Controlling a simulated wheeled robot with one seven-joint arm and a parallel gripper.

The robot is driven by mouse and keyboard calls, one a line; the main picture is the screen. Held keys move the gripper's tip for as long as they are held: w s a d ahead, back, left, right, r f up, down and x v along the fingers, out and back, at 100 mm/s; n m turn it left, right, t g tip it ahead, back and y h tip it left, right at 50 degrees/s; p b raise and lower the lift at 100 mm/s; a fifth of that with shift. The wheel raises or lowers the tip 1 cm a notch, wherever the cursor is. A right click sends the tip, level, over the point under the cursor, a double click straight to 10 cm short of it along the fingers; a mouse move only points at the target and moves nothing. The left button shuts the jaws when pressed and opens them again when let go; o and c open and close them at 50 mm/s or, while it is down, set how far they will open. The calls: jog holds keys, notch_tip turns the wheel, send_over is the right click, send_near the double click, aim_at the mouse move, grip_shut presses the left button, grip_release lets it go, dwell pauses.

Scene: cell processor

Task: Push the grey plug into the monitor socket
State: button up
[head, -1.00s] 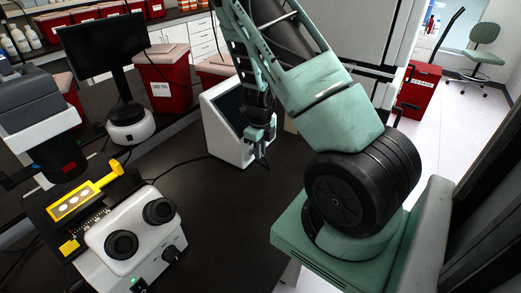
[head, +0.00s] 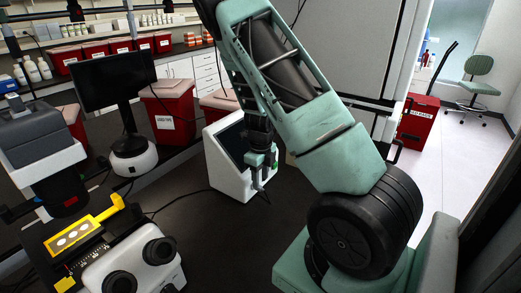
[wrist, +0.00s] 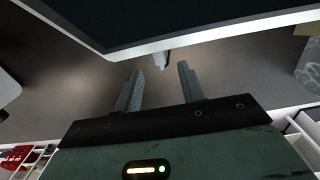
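My gripper (head: 262,184) hangs in front of the white device with a dark slanted screen (head: 228,160). In the wrist view my gripper (wrist: 160,78) has its two grey fingers apart, with nothing clearly held between them. The dark screen and white frame (wrist: 210,32) fill the top of that view. A small pale piece (wrist: 163,60) shows just beyond the fingertips, below the frame; I cannot tell whether it is the grey plug. A black monitor (head: 113,75) on a white round base stands farther left. No socket can be made out.
A white microscope-like instrument (head: 135,262) and a yellow tray (head: 80,236) are at lower left. The dark bench top (head: 225,235) is clear between the instrument and my arm.

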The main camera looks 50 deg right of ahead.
notch_tip(320, 180, up, 14)
dwell(0.3)
jog(key=shift+s, duration=0.1)
dwell(1.0)
